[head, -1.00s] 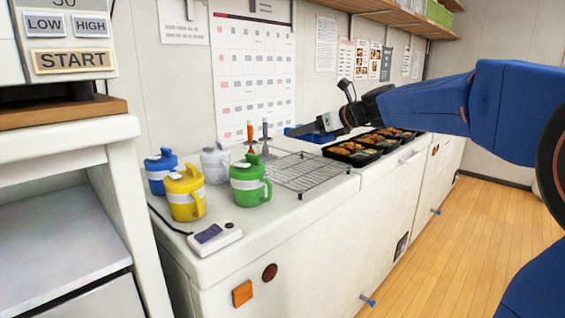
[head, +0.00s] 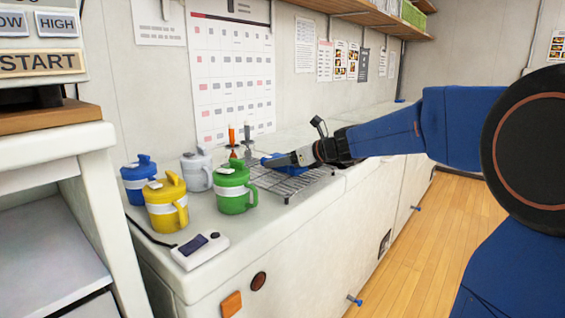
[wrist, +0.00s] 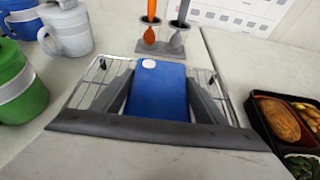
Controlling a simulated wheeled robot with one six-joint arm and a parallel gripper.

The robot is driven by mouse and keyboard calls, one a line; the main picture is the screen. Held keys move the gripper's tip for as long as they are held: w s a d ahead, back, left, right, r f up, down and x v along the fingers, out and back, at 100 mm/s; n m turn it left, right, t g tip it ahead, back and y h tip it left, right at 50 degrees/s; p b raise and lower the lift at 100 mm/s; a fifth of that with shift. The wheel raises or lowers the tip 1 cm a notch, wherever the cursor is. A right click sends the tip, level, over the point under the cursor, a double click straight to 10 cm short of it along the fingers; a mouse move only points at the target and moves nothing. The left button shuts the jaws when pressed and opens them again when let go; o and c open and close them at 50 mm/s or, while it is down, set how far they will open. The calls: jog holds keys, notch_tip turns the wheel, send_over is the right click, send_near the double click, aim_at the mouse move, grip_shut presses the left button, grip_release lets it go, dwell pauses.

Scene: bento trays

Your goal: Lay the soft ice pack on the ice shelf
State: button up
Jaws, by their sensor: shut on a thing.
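The soft ice pack (wrist: 158,95) is a blue slab with a round white cap. My gripper (wrist: 162,80) is shut on it, with one dark finger along each side in the wrist view. In the head view the blue pack (head: 290,168) shows partly behind my gripper (head: 280,162). A wire rack (head: 292,188) on the counter lies below the pack, and its grid shows on both sides of the fingers in the wrist view (wrist: 88,92). No label marks it as the ice shelf. I cannot tell whether the pack touches the wires.
Green (head: 232,190), yellow (head: 166,208), blue (head: 139,180) and white (head: 197,170) lidded mugs stand left of the rack. A holder with orange- and grey-handled tools (wrist: 165,40) is behind it. A bento tray (wrist: 262,125) lies right. A small device (head: 200,250) sits near the front edge.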

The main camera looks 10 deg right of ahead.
jog(key=shift+f, duration=0.2)
jog(key=shift+f, duration=0.1)
jog(key=o, duration=1.3)
